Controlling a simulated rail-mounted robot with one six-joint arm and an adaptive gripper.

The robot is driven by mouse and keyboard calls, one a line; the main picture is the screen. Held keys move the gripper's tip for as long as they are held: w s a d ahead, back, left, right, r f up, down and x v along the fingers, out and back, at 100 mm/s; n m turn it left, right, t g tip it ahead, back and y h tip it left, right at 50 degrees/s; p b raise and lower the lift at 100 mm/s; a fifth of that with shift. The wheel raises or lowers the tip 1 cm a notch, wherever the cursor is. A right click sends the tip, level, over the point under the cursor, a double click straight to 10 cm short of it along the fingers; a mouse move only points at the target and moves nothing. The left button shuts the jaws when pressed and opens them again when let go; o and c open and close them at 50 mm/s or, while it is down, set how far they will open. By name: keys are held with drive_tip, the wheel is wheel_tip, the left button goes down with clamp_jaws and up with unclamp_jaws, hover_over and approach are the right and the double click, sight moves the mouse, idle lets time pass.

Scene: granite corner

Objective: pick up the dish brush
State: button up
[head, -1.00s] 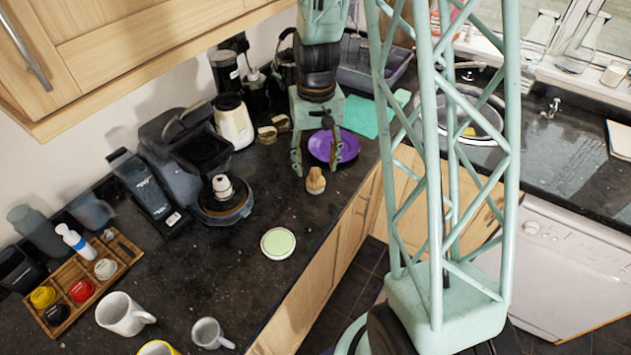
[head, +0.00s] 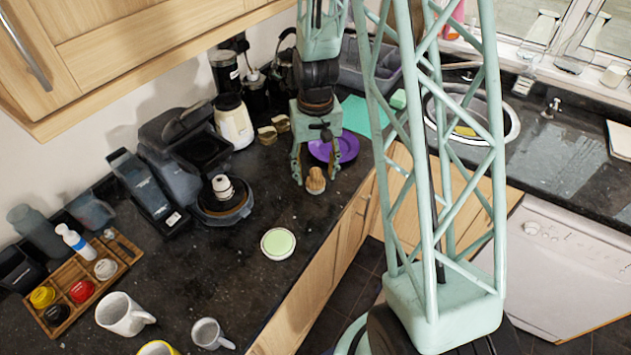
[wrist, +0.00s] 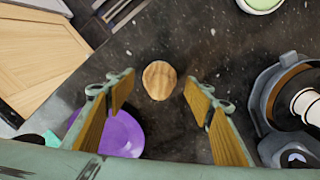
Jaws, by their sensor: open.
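The dish brush (head: 316,182) shows as a small, rounded wooden head on the dark worktop, near its front edge. In the wrist view its round wooden top (wrist: 159,80) lies between the two finger lines, a little beyond the tips. My gripper (head: 315,174) is open and points down at the brush, with one finger on each side in the head view. In the wrist view my gripper (wrist: 158,88) has clear gaps on both sides of the brush. Whether the fingertips reach down beside it or stay above it I cannot tell.
A purple plate (head: 347,146) lies just behind my gripper. A coffee machine (head: 190,150) stands to the left. A round green-topped lid or coaster (head: 278,243) lies nearer the front. The worktop between them is clear. The sink (head: 470,118) is at the right.

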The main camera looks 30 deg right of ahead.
drive_tip(key=shift+f, duration=0.7)
drive_tip(key=c, duration=1)
